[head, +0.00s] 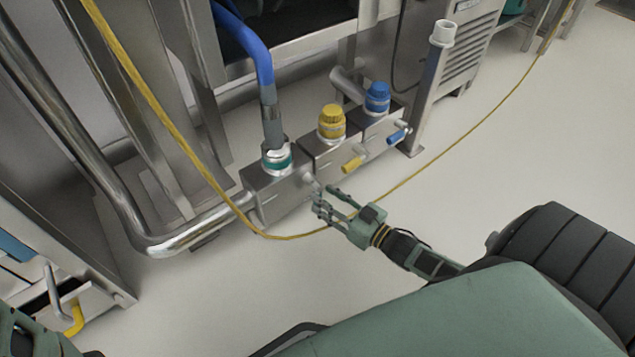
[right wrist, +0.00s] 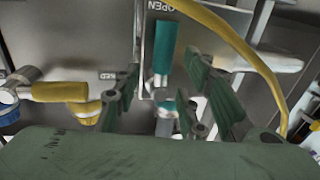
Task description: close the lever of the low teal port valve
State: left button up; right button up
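The teal port (head: 277,160) sits on the left block of a low steel manifold, with a blue hose plugged into it. Its teal lever handle (right wrist: 165,52) shows in the right wrist view, pointing up the picture beside the printed word OPEN. In the head view my right gripper hides most of that lever. My right gripper (head: 322,198) is at the front of the teal block. In the right wrist view its two fingers (right wrist: 165,85) are spread, with the teal lever between and beyond them; I cannot tell whether they touch it. My left gripper is not in view.
The yellow lever (head: 353,164) and blue lever (head: 397,137) are on the neighbouring blocks, under the yellow cap (head: 331,121) and blue cap (head: 377,97). A thin yellow cable (head: 290,237) loops across the floor close to my right gripper. A steel pipe (head: 190,238) lies at left.

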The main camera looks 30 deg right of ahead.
aim_at(317, 193)
jog(key=shift+b+x, duration=0.6)
jog(key=shift+x, duration=1.15)
jog(key=shift+c, duration=0.2)
grip_shut()
